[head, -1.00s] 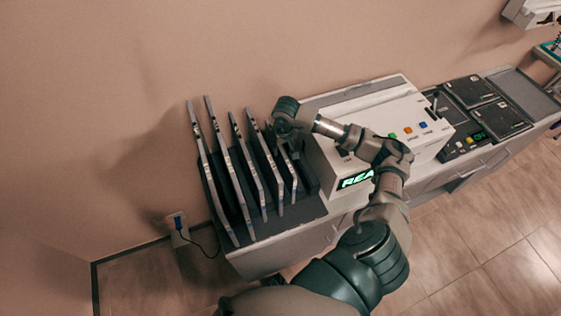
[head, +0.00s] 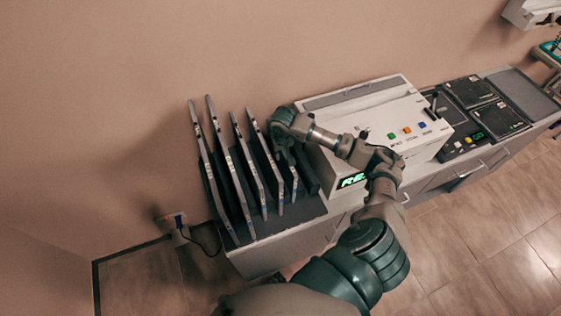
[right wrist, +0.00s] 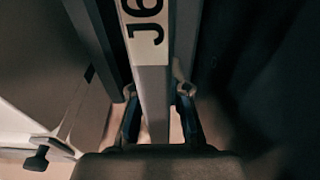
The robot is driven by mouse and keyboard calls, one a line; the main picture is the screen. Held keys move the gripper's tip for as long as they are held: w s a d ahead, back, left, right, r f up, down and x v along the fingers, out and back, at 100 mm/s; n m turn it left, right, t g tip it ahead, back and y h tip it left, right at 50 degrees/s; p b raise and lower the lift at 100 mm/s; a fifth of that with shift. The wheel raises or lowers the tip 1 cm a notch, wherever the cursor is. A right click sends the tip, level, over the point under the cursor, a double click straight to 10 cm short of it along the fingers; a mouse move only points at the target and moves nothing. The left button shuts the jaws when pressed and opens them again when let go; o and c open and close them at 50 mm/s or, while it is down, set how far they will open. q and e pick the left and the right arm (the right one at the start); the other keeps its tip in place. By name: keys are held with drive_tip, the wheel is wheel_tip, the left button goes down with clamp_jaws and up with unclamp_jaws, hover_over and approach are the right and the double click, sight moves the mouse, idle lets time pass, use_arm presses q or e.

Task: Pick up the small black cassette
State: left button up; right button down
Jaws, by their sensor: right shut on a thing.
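Several thin upright cassettes with pale edges (head: 238,180) stand in a dark rack (head: 303,212) on the left end of the counter. My right gripper (head: 290,160) reaches down at the rack's right side, by a shorter cassette (head: 294,187). In the right wrist view the two fingers (right wrist: 157,98) are shut on either side of a cassette's grey edge (right wrist: 152,75), which bears a white label starting "J6". The cassette's far part and most of its dark faces are hidden. My left gripper is not in view.
A white machine (head: 385,125) with coloured buttons and a green display stands right of the rack, close to my forearm. Black flat panels (head: 500,118) lie farther right on the counter. The wall is close behind. A socket with a cable (head: 177,222) is at lower left.

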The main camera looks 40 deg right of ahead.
wheel_tip(320, 180, up, 10)
drive_tip(key=shift+r+b, duration=0.1)
drive_tip(key=shift+b, duration=0.35)
idle(0.3)
wheel_tip(320, 180, up, 9)
drive_tip(key=p, duration=0.6)
idle(0.4)
